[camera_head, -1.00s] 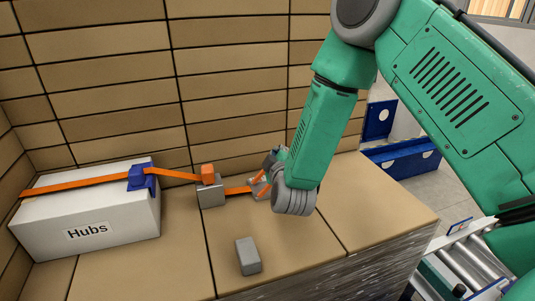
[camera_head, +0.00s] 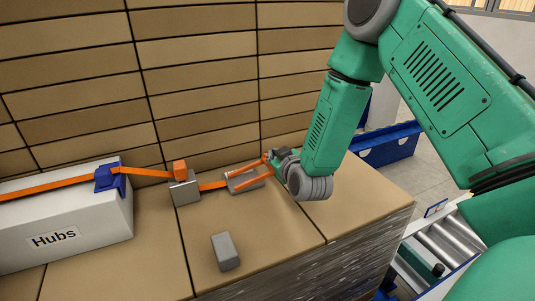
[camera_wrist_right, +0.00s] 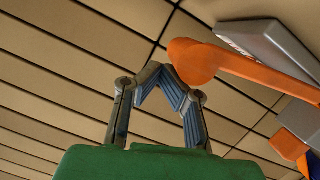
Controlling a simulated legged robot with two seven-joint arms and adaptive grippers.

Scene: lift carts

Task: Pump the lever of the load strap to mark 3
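The load strap (camera_head: 55,187) is an orange band over the white box marked Hubs (camera_head: 95,228). It runs right to a grey ratchet plate (camera_head: 245,181) on the cardboard top. The orange lever (camera_head: 252,166) has two arms and points right and slightly up in the head view. My right gripper (camera_head: 274,160) is at the lever's far end. In the right wrist view its fingers (camera_wrist_right: 162,72) meet at the tips, with the lever's rounded end (camera_wrist_right: 192,62) close beside them; I cannot tell whether they touch. No mark is readable. My left gripper is out of view.
A grey block (camera_head: 225,252) stands on the cardboard in front. A grey bracket with an orange piece (camera_head: 185,188) stands left of the ratchet. A wall of stacked cartons (camera_head: 200,80) is close behind. A roller conveyor (camera_head: 440,250) and a blue frame (camera_head: 390,147) are at right.

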